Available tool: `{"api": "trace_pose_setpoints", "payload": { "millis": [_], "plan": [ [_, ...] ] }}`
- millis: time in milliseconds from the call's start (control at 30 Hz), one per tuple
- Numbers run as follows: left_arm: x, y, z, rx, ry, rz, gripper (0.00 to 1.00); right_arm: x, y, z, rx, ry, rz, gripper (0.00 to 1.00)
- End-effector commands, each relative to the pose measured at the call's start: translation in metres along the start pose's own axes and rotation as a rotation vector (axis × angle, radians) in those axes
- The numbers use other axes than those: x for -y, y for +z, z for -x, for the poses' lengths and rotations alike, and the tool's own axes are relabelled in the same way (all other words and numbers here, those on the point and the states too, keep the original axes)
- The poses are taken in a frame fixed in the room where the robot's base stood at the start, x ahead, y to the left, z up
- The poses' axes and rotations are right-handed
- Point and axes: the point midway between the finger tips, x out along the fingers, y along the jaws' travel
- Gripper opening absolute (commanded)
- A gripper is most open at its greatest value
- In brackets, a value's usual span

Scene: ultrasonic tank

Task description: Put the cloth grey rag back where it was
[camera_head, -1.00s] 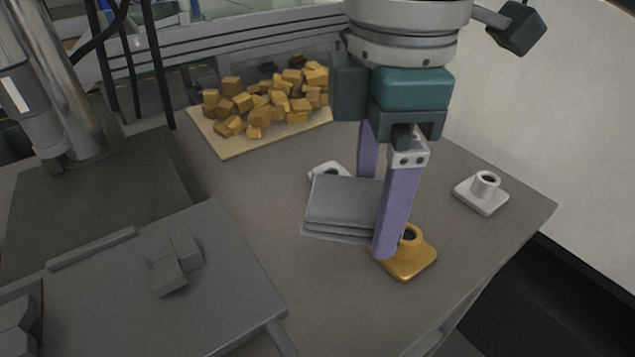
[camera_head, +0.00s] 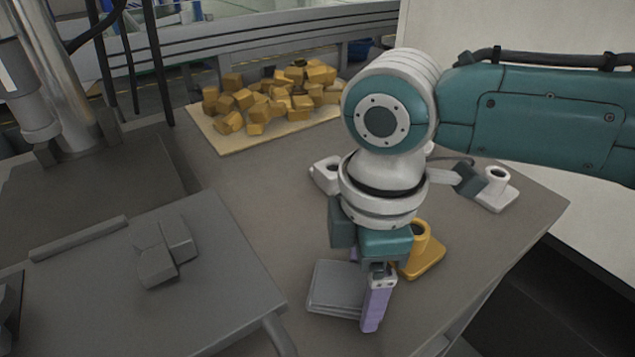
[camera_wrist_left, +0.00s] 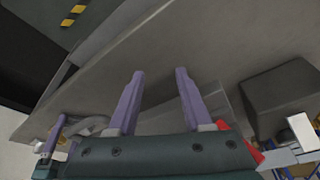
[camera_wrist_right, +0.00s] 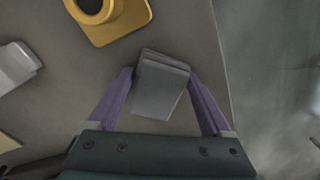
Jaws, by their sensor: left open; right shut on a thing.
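The grey rag (camera_head: 333,287) is a folded, layered flat pad near the table's front edge. My right gripper (camera_wrist_right: 160,74) is shut on it, with one purple finger on each side of the rag (camera_wrist_right: 160,86) in the right wrist view. In the head view the near finger of my right gripper (camera_head: 368,300) covers the rag's right end, and the far finger is mostly hidden. I cannot tell whether the rag touches the table. My left gripper (camera_wrist_left: 160,72) is open and empty in the left wrist view, with grey surface beyond its fingers.
A yellow socket base (camera_head: 425,257) stands just behind the rag. White socket bases stand farther back (camera_head: 325,173) and at the right (camera_head: 496,190). Yellow blocks (camera_head: 258,104) lie on a pale board (camera_head: 222,146). A grey lid-like plate (camera_head: 215,290) is at left; table between is clear.

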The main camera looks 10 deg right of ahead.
Motion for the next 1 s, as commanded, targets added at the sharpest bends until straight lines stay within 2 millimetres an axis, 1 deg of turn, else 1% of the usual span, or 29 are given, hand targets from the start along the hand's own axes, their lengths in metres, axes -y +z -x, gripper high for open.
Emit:
{"api": "trace_pose_setpoints", "payload": {
  "millis": [167, 200, 333, 567, 667, 767, 1000],
  "plan": [
    [0.0, 0.001, -0.002, 0.0, 0.0, 0.0, 0.5, 0.0, 0.0, -0.003, 0.0, 0.0, 0.0, 0.0],
    [0.0, 0.001, -0.002, 0.0, 0.0, 0.0, 0.5, 0.0, 0.0, -0.003, -0.001, 0.0, 0.0, 0.85],
    [0.0, 0.0, -0.001, 0.0, 0.001, 0.001, 0.5, 0.0, 0.0, -0.003, 0.0, 0.0, 0.0, 0.99],
    [-0.001, 0.0, -0.001, -0.001, 0.004, 0.006, 0.5, 0.0, 0.0, -0.002, 0.0, 0.0, 0.0, 1.0],
    [-0.002, -0.001, 0.002, -0.001, 0.006, 0.008, 0.5, 0.0, 0.0, 0.004, 0.0, 0.001, -0.001, 1.0],
    [-0.002, -0.003, 0.007, -0.001, 0.007, 0.01, 0.5, -0.001, 0.0, 0.02, -0.002, 0.002, -0.001, 1.0],
    [-0.002, -0.007, 0.02, -0.001, 0.007, 0.009, 0.5, -0.001, 0.0, 0.075, -0.002, 0.003, 0.001, 1.0]
  ]
}}
